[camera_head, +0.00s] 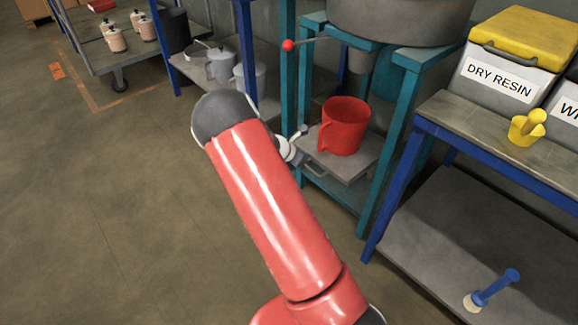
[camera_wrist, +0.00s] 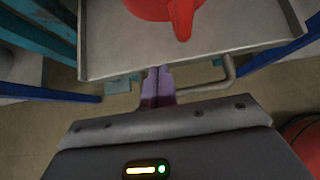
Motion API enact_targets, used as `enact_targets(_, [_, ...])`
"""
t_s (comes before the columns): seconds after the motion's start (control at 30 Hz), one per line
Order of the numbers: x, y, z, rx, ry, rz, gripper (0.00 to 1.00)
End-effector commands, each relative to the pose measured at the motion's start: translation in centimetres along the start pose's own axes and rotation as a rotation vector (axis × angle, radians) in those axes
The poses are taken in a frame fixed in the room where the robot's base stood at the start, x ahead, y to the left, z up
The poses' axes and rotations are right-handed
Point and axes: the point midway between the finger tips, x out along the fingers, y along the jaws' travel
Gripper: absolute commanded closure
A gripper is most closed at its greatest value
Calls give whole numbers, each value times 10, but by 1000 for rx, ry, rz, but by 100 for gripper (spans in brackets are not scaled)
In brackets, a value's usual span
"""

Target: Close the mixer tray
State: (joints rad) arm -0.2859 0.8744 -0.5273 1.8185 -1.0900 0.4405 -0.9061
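The mixer tray (camera_head: 352,170) is a grey shelf, pulled out from the teal mixer frame (camera_head: 400,110). A red mug (camera_head: 345,125) stands upright on it. The tray's front edge (camera_wrist: 200,50) crosses the wrist view, with the mug (camera_wrist: 165,8) at the top. The tray handle (camera_head: 314,168) is a grey bar at the front; it also shows in the wrist view (camera_wrist: 205,88). My gripper (camera_wrist: 158,74) has its purple fingers side by side, shut with nothing visible between them, at the tray's front and overlapping the handle's left part. I cannot tell whether they touch it. My arm partly hides the gripper in the head view.
A blue-framed bench (camera_head: 470,120) stands at the right with a yellow-lidded dry resin bin (camera_head: 515,55) and yellow scoop (camera_head: 526,128). A blue tool (camera_head: 492,290) lies on its lower shelf. A shelf with grey pots (camera_head: 222,66) is behind left. Floor at left is open.

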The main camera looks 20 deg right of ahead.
Motion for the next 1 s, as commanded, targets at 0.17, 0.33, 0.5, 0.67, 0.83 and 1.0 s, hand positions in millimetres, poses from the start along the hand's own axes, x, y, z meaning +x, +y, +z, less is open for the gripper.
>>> enact_targets(0.17, [19,-1,16,0,1,-2,100])
enact_targets(0.33, [28,0,24,-2,1,0,100])
enact_targets(0.5, [31,0,26,-1,1,0,100])
enact_targets(0.67, [31,0,28,-1,-1,1,100])
enact_targets(0.83, [31,0,29,0,-2,1,100])
enact_targets(1.0, [19,3,34,1,-2,2,100])
